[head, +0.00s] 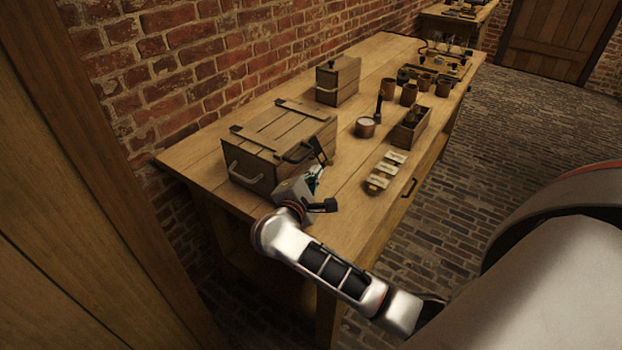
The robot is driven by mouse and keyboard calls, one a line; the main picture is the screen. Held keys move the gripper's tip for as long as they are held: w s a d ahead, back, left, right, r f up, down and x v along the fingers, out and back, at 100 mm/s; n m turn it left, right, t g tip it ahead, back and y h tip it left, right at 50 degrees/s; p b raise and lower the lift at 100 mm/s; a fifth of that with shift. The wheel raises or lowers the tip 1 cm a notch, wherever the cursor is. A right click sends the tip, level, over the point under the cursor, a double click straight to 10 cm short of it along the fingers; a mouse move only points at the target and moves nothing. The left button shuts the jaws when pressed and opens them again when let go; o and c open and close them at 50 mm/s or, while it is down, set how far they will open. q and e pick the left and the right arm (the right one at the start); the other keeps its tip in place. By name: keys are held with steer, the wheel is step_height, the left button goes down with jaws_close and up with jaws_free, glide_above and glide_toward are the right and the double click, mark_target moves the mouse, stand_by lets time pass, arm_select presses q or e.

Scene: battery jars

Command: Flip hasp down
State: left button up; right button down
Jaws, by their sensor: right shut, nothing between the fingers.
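A wooden chest (248,165) with a slatted lid (285,125) stands shut on the near part of the workbench. My right gripper (318,174) is shut and empty, close to the chest's near right corner. A slim dark piece (319,149) stands up at that corner. I cannot tell whether it is the hasp or part of my gripper. The hasp is not clearly visible otherwise, and my gripper hides part of the chest's right side. My left gripper is not in view.
A smaller wooden box (338,82) stands behind the chest by the brick wall. A candle-like cup (365,127), an open wooden box (411,128), several brown cups and a row of small pale pieces (386,170) occupy the bench to the right.

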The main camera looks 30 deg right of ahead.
steer(key=shift+w+d, duration=0.2)
steer(key=shift+s+f, duration=0.1)
steer(key=shift+s, duration=0.05)
stand_by(0.3)
